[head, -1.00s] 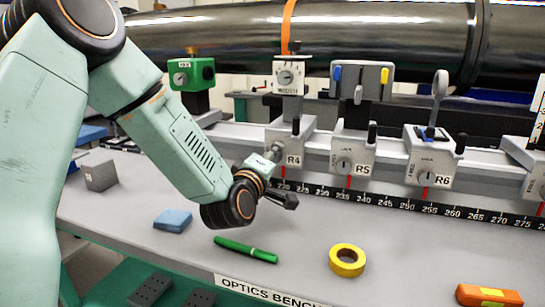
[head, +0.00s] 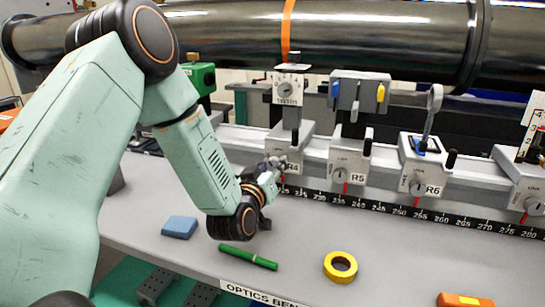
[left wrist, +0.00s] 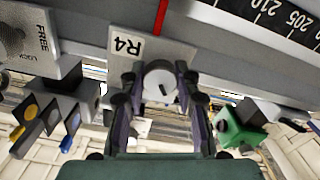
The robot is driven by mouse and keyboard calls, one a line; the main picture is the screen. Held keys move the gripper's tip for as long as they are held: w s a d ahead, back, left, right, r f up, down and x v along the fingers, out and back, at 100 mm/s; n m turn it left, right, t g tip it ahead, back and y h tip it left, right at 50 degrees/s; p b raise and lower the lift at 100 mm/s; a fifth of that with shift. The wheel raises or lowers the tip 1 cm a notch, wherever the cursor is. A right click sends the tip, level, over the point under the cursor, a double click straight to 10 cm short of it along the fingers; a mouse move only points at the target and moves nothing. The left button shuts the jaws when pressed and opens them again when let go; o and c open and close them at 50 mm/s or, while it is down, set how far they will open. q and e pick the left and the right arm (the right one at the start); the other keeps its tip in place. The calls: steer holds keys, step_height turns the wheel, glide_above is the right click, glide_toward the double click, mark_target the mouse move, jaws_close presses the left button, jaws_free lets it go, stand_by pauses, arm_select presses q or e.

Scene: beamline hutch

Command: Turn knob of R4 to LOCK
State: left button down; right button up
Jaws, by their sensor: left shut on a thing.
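The R4 carriage (head: 290,135) sits on the rail, a grey block with its R4 label beside the knob. My left gripper (head: 273,166) is at the front face of R4 and largely covers the knob in the head view. In the left wrist view the R4 label plate (left wrist: 125,42) appears upside down. The round pale knob (left wrist: 160,84) with a dark pointer mark lies between the two fingers of my left gripper (left wrist: 158,78), which is shut on it. The FREE and LOCK words of R4 cannot be read. My right gripper is not in view.
Carriage R5 (head: 348,160) stands right of R4, and R6 (head: 425,165) further right. A green pen (head: 248,257), a yellow tape ring (head: 340,267) and a blue block (head: 180,227) lie on the bench. A scale strip (head: 380,207) runs along the rail.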

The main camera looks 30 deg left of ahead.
arm_select(q)
steer(key=m+p, duration=0.2)
steer(key=m, duration=0.1)
steer(key=shift+r+m+p, duration=0.2)
steer(key=shift+m+p, duration=0.1)
steer(key=shift+p, duration=0.1)
steer(key=shift+w+f+m+p, duration=0.1)
steer(key=shift+m+p, duration=1.15)
steer(key=shift+m, duration=0.35)
steer(key=c, duration=1)
jaws_free()
steer(key=shift+f, duration=0.1)
steer(key=shift+o, duration=0.2)
